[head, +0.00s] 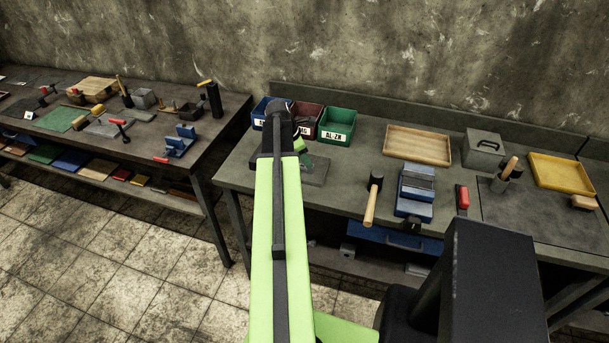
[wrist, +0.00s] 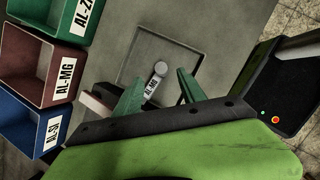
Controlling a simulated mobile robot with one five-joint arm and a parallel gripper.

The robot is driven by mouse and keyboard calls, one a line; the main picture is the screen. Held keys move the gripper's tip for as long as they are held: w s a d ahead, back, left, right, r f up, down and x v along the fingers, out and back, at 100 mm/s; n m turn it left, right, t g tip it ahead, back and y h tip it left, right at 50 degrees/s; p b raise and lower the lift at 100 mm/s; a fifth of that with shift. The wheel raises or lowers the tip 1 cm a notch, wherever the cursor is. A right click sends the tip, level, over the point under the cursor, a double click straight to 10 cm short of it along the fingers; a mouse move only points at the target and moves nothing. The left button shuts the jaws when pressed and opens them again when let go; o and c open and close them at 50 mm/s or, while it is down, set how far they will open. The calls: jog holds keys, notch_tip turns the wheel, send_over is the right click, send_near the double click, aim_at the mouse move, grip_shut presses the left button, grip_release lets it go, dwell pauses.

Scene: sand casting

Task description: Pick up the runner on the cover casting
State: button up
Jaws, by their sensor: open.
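In the wrist view, a small grey piece with a round end (wrist: 160,68) and a white lettered tag lies over a flat grey square plate (wrist: 178,42). It looks like the runner on the cover casting, but the joint between the parts is too small to make out. My gripper (wrist: 160,79) is open, with its two green fingers on either side of the piece; whether they touch it I cannot tell. In the head view my arm hides the piece, and part of the plate (head: 315,172) shows right of my gripper (head: 303,148).
Blue, red and green bins marked AL-SI (wrist: 28,127), AL-MG (wrist: 42,72) and AL-ZN (head: 338,125) stand close behind my gripper. A mallet (head: 371,200), a blue vise (head: 415,192) and a wooden tray (head: 418,145) are to the right. Bare bench lies between plate and mallet.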

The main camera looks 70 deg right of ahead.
aim_at(303, 165)
jog(key=b+x, duration=0.4)
jog(key=x, duration=0.1)
jog(key=shift+s+f+b, duration=0.15)
jog(key=shift+s+b, duration=0.05)
jog(key=shift+b, duration=0.2)
jog(key=shift+r, duration=0.2)
grip_shut()
